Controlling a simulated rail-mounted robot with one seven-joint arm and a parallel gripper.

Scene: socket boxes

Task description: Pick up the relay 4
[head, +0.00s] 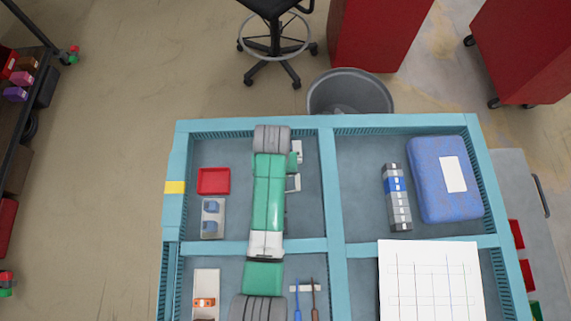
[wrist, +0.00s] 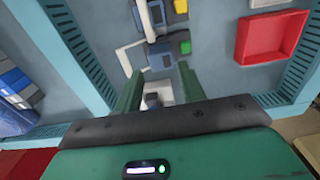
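I cannot tell which piece is relay 4, as no number on the small parts is readable. In the wrist view, my gripper (wrist: 159,78) is open, with its two green fingers apart. A white piece with a dark block (wrist: 155,97) shows between the fingers, and I see no contact. Beyond the fingertips is a grey-blue block (wrist: 161,56) with a green part (wrist: 185,47) beside it. A white bracket (wrist: 128,57) lies to its left. In the head view, my arm hides much of this compartment; pale socket pieces (head: 293,183) show at its right edge.
A red tray (head: 214,181) and a grey holder with two blue blocks (head: 213,230) are left of my arm. A marked block row (head: 399,212) and blue case (head: 430,178) occupy the right compartment. Teal divider walls (head: 331,190) separate compartments. Screwdrivers (head: 315,302) lie nearer.

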